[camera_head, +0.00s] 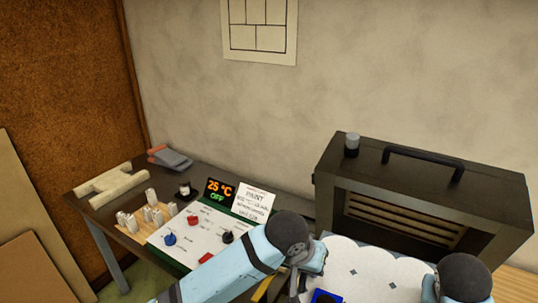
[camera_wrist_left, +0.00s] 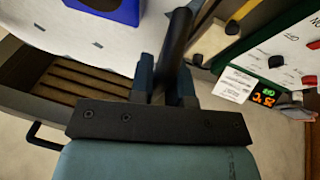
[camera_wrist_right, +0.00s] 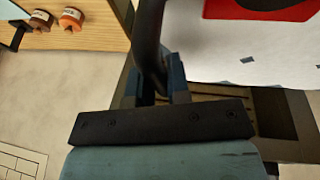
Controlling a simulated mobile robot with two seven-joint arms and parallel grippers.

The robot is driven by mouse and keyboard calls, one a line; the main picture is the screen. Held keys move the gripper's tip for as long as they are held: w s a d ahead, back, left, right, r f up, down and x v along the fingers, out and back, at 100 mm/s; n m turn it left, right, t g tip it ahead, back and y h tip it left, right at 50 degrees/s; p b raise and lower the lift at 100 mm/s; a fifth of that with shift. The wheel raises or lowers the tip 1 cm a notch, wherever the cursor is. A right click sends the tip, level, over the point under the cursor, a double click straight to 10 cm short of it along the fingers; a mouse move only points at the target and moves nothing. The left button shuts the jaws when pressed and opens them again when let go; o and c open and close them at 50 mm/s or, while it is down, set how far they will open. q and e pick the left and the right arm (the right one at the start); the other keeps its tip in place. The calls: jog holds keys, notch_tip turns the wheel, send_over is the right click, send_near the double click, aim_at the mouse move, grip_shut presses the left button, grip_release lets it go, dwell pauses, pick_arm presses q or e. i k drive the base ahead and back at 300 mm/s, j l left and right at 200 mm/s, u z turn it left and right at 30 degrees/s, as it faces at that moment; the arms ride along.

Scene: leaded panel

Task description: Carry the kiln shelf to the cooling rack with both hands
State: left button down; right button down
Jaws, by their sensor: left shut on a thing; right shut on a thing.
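The kiln shelf (camera_head: 375,266) shows at the bottom of the head view as a white, wavy-edged surface with small dark diamonds. A blue piece (camera_wrist_left: 112,10) lies on it near the left handle, and a red piece (camera_wrist_right: 262,8) near the right one. My left gripper (camera_wrist_left: 165,85) is shut on a dark bar handle (camera_wrist_left: 179,40) at the shelf's left side. My right gripper (camera_wrist_right: 160,85) is shut on a similar handle (camera_wrist_right: 150,35) at the right side. I cannot tell which object is the cooling rack.
A dark cabinet (camera_head: 440,185) with a slatted front and top handle stands behind the shelf.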

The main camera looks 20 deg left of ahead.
aim_at(112, 179)
jog(key=u, duration=1.3)
jog(key=i+j, duration=0.25)
jog(key=j, duration=0.15)
jog(key=i+j, duration=0.25)
jog(key=j, duration=0.15)
jog(key=i+j, duration=0.2)
jog(key=j, duration=0.25)
jog(key=i+j, duration=0.25)
jog(key=j, duration=0.15)
jog(key=i+j, duration=0.25)
jog(key=j, duration=0.15)
jog(key=u, duration=0.05)
